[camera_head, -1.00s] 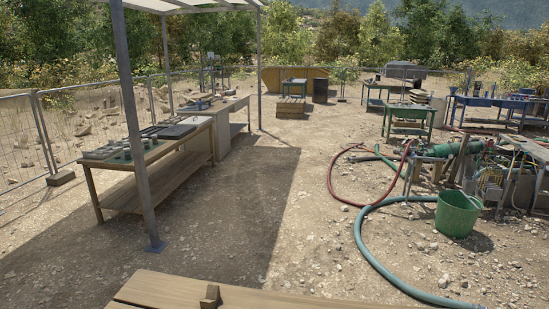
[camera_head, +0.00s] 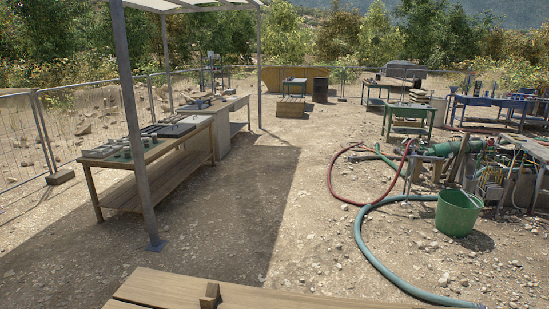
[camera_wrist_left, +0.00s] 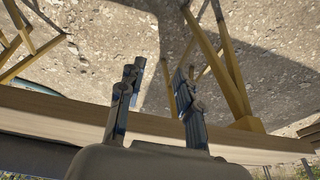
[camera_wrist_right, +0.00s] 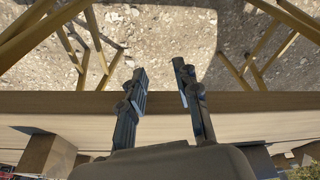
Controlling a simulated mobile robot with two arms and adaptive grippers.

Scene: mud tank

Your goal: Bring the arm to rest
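My left gripper (camera_wrist_left: 158,88) shows in the left wrist view with its two fingers apart and nothing between them. My right gripper (camera_wrist_right: 160,88) shows in the right wrist view, also with its fingers apart and empty. Neither gripper nor arm shows in the head view. In both wrist views the fingers stand in front of a wooden beam or table edge (camera_wrist_right: 70,103), with gravel ground beyond. I cannot tell how far the fingers are from the wood.
A wooden table top (camera_head: 170,288) with a small wooden block (camera_head: 210,295) is at the bottom of the head view. A workbench (camera_head: 150,165) with trays stands left by a canopy post (camera_head: 135,130). A green bucket (camera_head: 457,213) and hose (camera_head: 372,258) lie right. Open gravel lies between.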

